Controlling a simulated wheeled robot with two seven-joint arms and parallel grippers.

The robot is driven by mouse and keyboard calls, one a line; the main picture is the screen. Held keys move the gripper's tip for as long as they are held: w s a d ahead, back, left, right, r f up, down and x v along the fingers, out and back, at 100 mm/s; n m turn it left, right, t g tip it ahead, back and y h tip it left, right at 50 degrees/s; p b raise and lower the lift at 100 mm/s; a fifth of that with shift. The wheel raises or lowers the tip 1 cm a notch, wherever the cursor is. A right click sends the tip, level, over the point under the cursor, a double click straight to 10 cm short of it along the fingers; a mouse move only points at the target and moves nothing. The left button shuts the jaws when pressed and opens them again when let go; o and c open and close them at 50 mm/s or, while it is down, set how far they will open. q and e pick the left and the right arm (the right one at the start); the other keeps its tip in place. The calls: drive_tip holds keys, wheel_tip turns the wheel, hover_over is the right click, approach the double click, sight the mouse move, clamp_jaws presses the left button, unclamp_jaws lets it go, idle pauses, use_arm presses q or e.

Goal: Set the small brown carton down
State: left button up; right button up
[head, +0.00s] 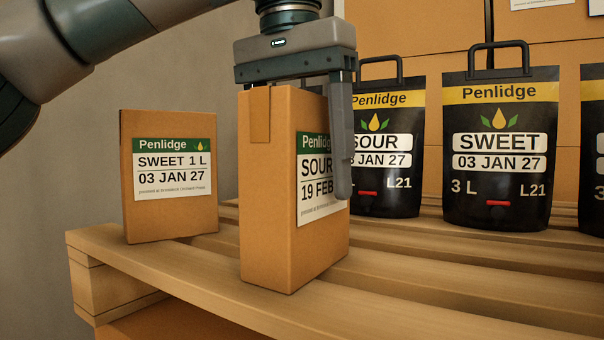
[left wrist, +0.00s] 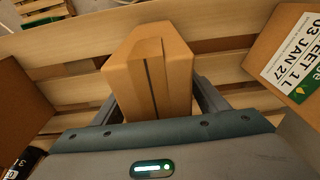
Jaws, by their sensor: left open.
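The small brown carton (head: 268,200) with a "SOUR 19 FEB" label stands upright on the wooden slats near the pallet's front edge. My left gripper (head: 296,150) is above and around it, with one finger down along its labelled right side. The other finger is mostly hidden behind the carton in the head view. In the left wrist view the carton (left wrist: 150,80) sits between the two spread fingers of the left gripper (left wrist: 158,98). My right gripper is in neither view.
A similar carton (head: 170,195) labelled "SWEET 1 L" stands to the left on the slatted pallet (head: 440,290). Black pouches, one marked "SOUR" (head: 385,150) and one "SWEET" (head: 500,150), stand close on the right. Larger brown boxes (head: 460,30) are behind. Bare slats lie in front of the pouches.

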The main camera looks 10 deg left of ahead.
use_arm(q)
drive_tip(key=r+p, duration=0.1)
drive_tip(key=r, duration=0.2)
drive_tip(key=s+r+p, duration=0.1)
drive_tip(key=r, duration=0.2)
drive_tip(key=r+p, duration=0.1)
drive_tip(key=r, duration=0.2)
drive_tip(key=shift+s+a+r, duration=0.25)
drive_tip(key=shift+r, duration=0.1)
drive_tip(key=shift+s+r+p, duration=0.15)
drive_tip(key=shift+r+p, duration=0.15)
drive_tip(key=shift+r, duration=0.4)
drive_tip(key=shift+a, duration=0.1)
